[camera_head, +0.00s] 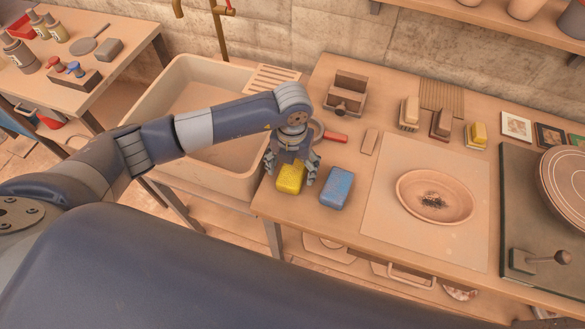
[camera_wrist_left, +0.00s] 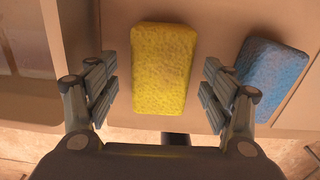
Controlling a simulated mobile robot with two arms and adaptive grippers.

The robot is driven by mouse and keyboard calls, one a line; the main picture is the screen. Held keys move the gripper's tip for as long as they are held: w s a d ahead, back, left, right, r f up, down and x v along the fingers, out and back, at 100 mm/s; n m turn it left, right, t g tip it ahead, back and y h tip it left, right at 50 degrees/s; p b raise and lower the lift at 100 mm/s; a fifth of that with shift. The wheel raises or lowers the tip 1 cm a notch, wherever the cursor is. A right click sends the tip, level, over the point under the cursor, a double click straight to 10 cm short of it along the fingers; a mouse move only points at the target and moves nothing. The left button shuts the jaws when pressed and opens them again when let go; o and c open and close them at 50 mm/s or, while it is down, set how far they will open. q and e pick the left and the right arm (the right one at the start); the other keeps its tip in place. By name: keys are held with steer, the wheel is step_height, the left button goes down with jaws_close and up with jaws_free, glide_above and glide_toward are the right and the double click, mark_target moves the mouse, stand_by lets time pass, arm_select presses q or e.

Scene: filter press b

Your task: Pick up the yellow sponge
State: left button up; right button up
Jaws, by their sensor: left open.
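The yellow sponge (camera_head: 290,179) lies on the wooden table near its left front edge. In the left wrist view the yellow sponge (camera_wrist_left: 162,68) is centred between my fingers, with a gap on each side. My left gripper (camera_head: 292,170) is open and points down over the sponge. Its fingers also show on both sides in the left wrist view (camera_wrist_left: 160,92). I cannot tell the exact height of the fingertips above the table. The right gripper is not in view.
A blue sponge (camera_head: 336,188) lies just right of the yellow one, close to my right-hand finger. A pale sink (camera_head: 185,130) adjoins the table on the left. A board with a brown dish (camera_head: 435,196) is further right. A red-handled tool (camera_head: 335,136) lies behind.

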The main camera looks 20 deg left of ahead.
mark_target(293, 170)
arm_select(q)
steer(key=shift+f, duration=0.75)
steer(key=shift+c, duration=1.1)
steer(key=c, duration=0.8)
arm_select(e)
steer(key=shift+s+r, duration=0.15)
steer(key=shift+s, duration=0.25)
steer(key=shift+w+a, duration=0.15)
arm_select(q)
steer(key=shift+w+r, duration=0.1)
steer(key=shift+r, duration=0.3)
step_height(293, 170, up, 8)
steer(key=b, duration=0.2)
steer(key=shift+r+b, duration=0.25)
steer(key=shift+b, duration=0.1)
steer(key=shift+r, duration=0.4)
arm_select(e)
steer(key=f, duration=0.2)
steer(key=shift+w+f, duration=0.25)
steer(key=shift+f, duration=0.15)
